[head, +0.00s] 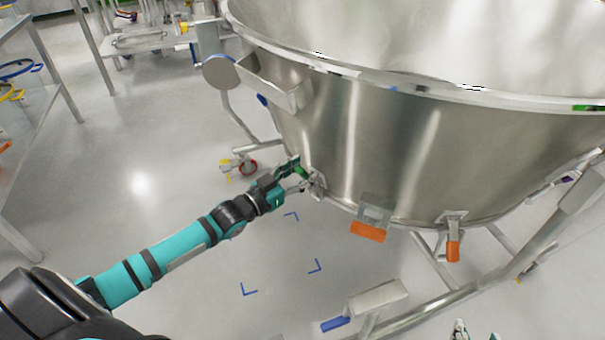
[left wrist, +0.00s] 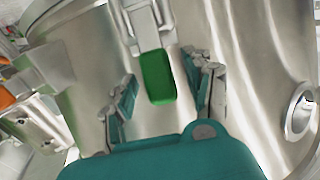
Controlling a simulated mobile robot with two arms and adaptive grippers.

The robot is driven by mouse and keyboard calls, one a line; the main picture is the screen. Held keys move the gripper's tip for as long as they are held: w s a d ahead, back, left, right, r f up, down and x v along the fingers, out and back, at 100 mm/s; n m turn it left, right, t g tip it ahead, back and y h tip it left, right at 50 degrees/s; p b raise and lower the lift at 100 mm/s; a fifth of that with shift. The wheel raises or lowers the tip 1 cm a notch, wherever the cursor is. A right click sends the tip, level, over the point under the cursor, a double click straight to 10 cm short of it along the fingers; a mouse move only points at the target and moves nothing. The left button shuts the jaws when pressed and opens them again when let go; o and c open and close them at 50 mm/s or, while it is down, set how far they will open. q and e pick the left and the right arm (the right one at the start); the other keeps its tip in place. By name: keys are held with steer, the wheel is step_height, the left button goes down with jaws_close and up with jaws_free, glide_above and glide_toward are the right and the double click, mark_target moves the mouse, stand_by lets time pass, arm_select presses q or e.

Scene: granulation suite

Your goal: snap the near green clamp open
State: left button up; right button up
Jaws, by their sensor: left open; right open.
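The near green clamp (head: 302,170) sits low on the side of the large steel vessel (head: 345,120). In the left wrist view its green handle (left wrist: 158,77) hangs below a metal latch (left wrist: 146,25). My left gripper (head: 291,177) is at the clamp with its fingers open. In the left wrist view one finger is on each side of the green handle, with gaps showing on both sides. Whether the fingers touch the vessel wall cannot be told. Only the fingertips of my right gripper (head: 476,333) show at the bottom edge of the head view, apart and empty.
Orange-handled clamps (head: 368,231) (head: 453,250) sit along the vessel's lower edge to the right. Steel frame legs (head: 430,317) and a caster (head: 247,167) stand under the vessel. A bench (head: 35,130) is at far left.

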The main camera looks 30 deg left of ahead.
arm_select(q)
steer(key=shift+w+d, duration=0.1)
steer(key=shift+w, duration=0.15)
jaws_close()
stand_by(0.4)
